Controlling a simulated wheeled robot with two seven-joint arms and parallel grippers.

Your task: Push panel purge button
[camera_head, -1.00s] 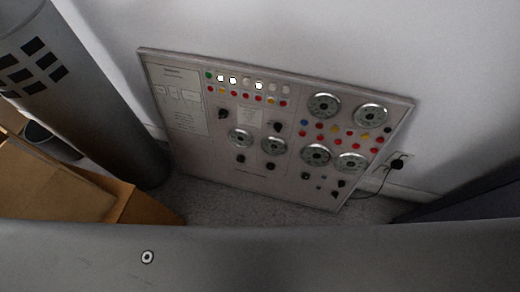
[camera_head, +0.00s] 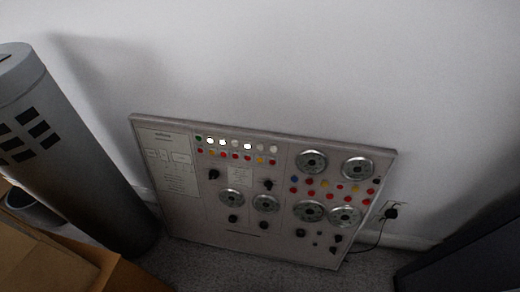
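The control panel (camera_head: 262,245) leans upright against the white wall, a little below the middle of the head view. Its upper middle has a row of buttons, a green one (camera_head: 199,139) at the left and several white ones, some lit, above a row of red and yellow ones. Its right side has a blue button (camera_head: 294,180), red and yellow buttons, and round gauges (camera_head: 311,161). Black knobs sit lower down. The labels are too small to read, so I cannot tell which button is purge. Neither of my grippers is in view.
A grey cylinder (camera_head: 75,160) with dark square holes stands left of the panel. Cardboard boxes (camera_head: 60,255) and a dark bin (camera_head: 24,205) are at lower left. A wall socket with a plugged cable (camera_head: 391,212) is right of the panel. A dark object (camera_head: 465,245) stands at lower right.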

